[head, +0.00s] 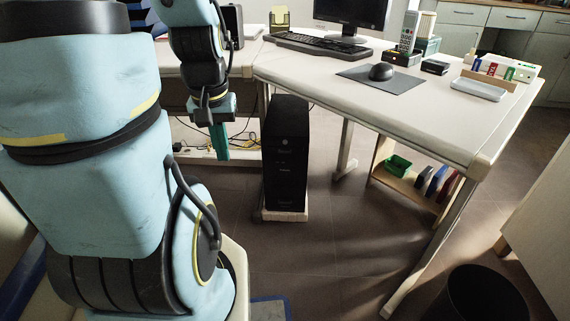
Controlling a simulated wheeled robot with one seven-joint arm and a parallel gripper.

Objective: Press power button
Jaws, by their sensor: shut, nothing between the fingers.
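A black computer tower (286,185) stands upright on a low pale base (284,215) on the floor, under the left part of the desk. A small round light-grey power button (284,142) shows near the top of its front face. My gripper (219,155) points down to the left of the tower, near the height of the tower's upper half. Its teal fingers are together with nothing between them. A gap shows between the fingers and the tower in the picture, but how far apart they are in depth I cannot tell.
The white desk (440,112) holds a monitor (350,14), keyboard (315,44) and mouse (381,71). A low shelf (412,188) with a green bin stands under it. A black waste bin (481,294) is at lower right. Cables lie behind my gripper. Floor before the tower is clear.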

